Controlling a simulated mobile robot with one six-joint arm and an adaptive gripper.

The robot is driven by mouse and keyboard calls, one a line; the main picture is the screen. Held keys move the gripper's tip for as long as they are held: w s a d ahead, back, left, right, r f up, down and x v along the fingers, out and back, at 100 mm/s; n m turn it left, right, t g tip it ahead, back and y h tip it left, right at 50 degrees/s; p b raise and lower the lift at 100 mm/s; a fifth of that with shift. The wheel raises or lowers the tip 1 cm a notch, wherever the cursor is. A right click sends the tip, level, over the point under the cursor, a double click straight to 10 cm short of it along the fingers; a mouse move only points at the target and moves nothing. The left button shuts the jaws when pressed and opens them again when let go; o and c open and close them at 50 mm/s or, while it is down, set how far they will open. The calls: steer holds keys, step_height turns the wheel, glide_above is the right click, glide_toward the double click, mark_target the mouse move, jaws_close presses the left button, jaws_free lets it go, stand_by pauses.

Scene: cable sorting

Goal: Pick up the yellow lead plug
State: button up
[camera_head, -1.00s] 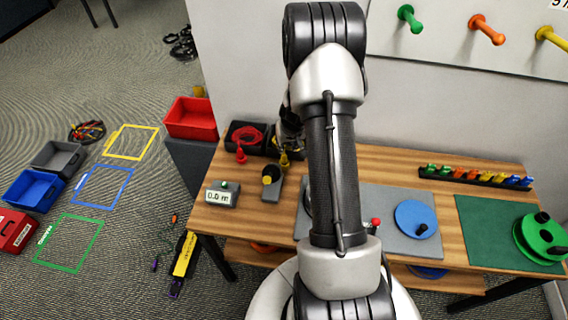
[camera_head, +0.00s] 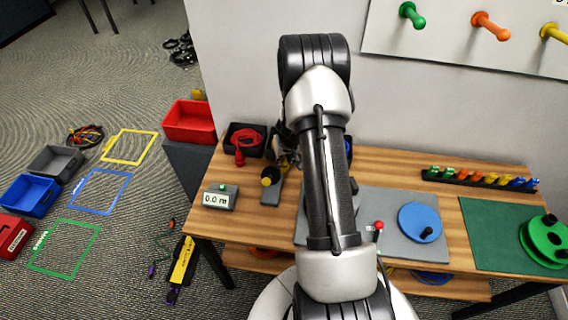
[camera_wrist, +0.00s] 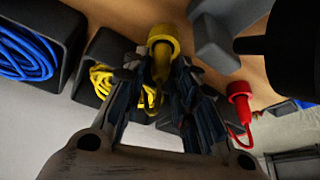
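The yellow lead plug (camera_wrist: 162,38) stands between my fingertips in the wrist view, its collar beyond them and its narrower body running down between them. My gripper (camera_wrist: 160,75) is open, with one finger on each side of the plug; a small gap seems to remain, though the dark fingers hide part of it. The yellow cable (camera_wrist: 101,80) lies coiled in a dark bin (camera_wrist: 104,43) to the left. In the head view my gripper (camera_head: 285,150) is mostly hidden behind my arm, and the yellow plug (camera_head: 283,162) shows only as a small patch.
A red plug (camera_wrist: 240,93) is to the right of my gripper, and a blue cable (camera_wrist: 25,52) lies in a bin at left. A grey block (camera_wrist: 213,40) stands close beyond the fingers. The head view shows a length readout (camera_head: 216,199) and a grey plate with a blue disc (camera_head: 419,222).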

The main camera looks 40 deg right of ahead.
mark_target(284, 157)
jaws_close()
step_height(284, 157, up, 20)
steer(key=p, duration=1.2)
